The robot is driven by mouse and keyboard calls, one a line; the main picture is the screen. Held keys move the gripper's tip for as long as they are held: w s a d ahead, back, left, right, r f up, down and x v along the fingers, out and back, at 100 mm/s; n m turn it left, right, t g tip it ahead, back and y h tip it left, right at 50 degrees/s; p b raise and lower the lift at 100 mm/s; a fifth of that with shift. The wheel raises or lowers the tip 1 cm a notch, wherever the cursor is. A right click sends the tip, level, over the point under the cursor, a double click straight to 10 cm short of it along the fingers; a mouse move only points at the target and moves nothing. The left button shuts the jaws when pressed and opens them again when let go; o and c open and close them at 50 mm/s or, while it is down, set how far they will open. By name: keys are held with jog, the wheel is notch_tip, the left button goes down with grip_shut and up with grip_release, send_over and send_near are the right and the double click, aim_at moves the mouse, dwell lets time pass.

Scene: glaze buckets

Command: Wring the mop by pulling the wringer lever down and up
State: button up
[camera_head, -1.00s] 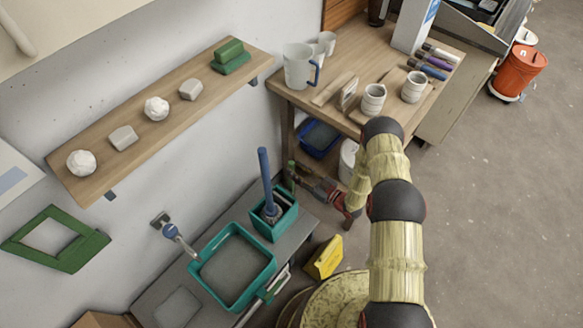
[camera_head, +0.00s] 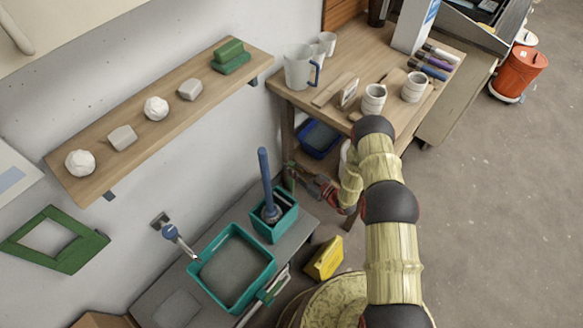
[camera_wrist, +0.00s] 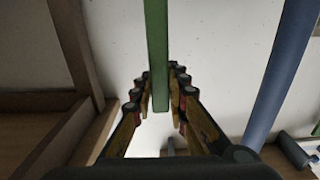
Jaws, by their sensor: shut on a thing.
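The green wringer lever (camera_wrist: 157,50) runs upright between the fingers of my gripper (camera_wrist: 157,97) in the wrist view. My gripper (camera_head: 292,170) is shut on it; in the head view this is beside the teal wringer bucket (camera_head: 288,224), at its right rear. The mop's blue handle (camera_head: 265,170) stands nearly upright out of that bucket, and the mop's lower end is down inside. The blue handle also shows right of my gripper in the wrist view (camera_wrist: 280,75).
A wider teal basin (camera_head: 268,272) stands in front of the wringer bucket on the grey stand. A yellow object (camera_head: 325,258) is to the right. The wooden workbench (camera_head: 340,112) and a blue bin (camera_head: 318,138) are behind my gripper; the wall is at left.

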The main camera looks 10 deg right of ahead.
grip_shut()
jog(key=shift+f, duration=0.1)
dwell(0.4)
